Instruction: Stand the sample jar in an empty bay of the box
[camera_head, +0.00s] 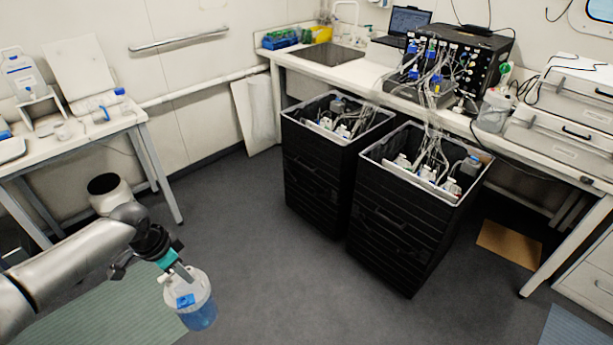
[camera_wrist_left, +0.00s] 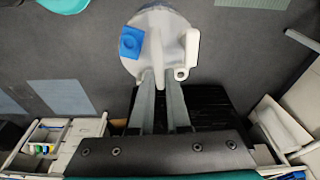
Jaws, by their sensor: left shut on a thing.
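The sample jar (camera_head: 200,315) is a clear round jar with blue liquid, a white lid and a blue square on top. It hangs above the floor at the lower left of the head view, roughly upright. My left gripper (camera_head: 184,273) is shut on it at the lid. In the left wrist view, both fingers (camera_wrist_left: 162,85) reach the white lid of the jar (camera_wrist_left: 150,22). Two open black boxes stand on the floor: a left box (camera_head: 315,170) and a right box (camera_head: 395,225). Both hold jars and tubes; their bays are too small to tell apart. My right gripper is out of view.
A white bench (camera_head: 340,60) with a sink and tubed equipment (camera_head: 450,65) runs behind the boxes. A side table (camera_head: 60,140) with bottles stands at the left. Tubes hang into the right box. Grey floor (camera_head: 265,250) is clear between jar and boxes.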

